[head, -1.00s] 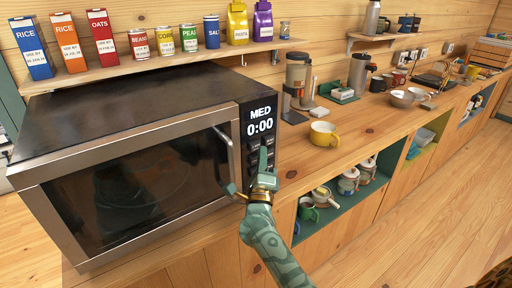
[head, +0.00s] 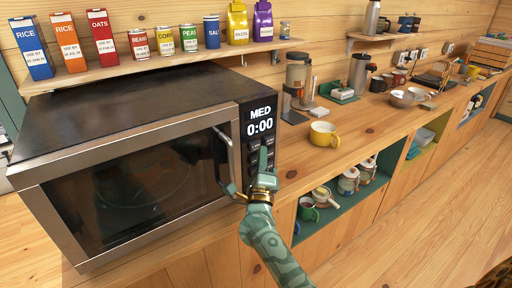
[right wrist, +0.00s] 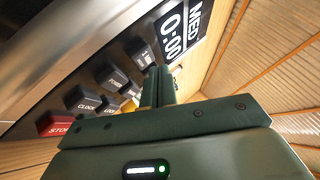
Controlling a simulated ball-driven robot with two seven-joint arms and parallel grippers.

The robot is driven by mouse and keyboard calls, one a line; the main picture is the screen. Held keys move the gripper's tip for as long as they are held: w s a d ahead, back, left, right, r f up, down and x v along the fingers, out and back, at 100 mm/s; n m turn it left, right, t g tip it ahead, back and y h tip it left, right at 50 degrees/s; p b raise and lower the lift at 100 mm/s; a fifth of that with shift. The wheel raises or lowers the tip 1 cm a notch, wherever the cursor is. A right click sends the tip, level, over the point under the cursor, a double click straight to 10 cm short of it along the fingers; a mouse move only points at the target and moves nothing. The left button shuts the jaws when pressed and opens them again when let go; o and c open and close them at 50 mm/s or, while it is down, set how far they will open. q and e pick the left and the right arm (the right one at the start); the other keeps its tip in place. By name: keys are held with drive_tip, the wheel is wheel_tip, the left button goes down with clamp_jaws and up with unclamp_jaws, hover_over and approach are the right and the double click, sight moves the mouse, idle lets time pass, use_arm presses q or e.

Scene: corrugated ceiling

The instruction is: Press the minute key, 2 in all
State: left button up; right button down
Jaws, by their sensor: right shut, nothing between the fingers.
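The microwave (head: 125,95) stands on the counter with its door shut. Its display (head: 260,120) reads MED and 0:00, and it also shows turned on its side in the right wrist view (right wrist: 181,30). Below the display is a dark keypad. In the right wrist view I see a key marked with a 1 (right wrist: 140,53), whose full label I cannot read, a CLOCK key (right wrist: 82,98) and a red STOP key (right wrist: 57,123). My right gripper (head: 264,158) is shut and empty in front of the keypad, hiding some keys. I cannot tell whether its tips touch one. My left gripper is out of view.
The microwave's door handle (head: 228,165) stands out just left of my right gripper. A yellow mug (head: 323,134) and a coffee grinder (head: 297,82) stand on the counter to the right. A shelf (head: 150,68) of boxes and cans runs above.

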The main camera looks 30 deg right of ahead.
drive_tip(key=shift+w, duration=0.2)
drive_tip(key=shift+w, duration=0.25)
drive_tip(key=shift+w+a, duration=0.1)
drive_tip(key=shift+w, duration=0.25)
idle(0.5)
drive_tip(key=shift+s+r, duration=0.1)
drive_tip(key=shift+s, duration=0.7)
drive_tip(key=shift+s+p, duration=0.1)
drive_tip(key=shift+p, duration=0.25)
drive_tip(key=s+p, duration=0.1)
drive_tip(key=s, duration=0.2)
drive_tip(key=s+p, duration=0.1)
drive_tip(key=shift+s+d+p, duration=0.35)
drive_tip(key=shift+s, duration=0.05)
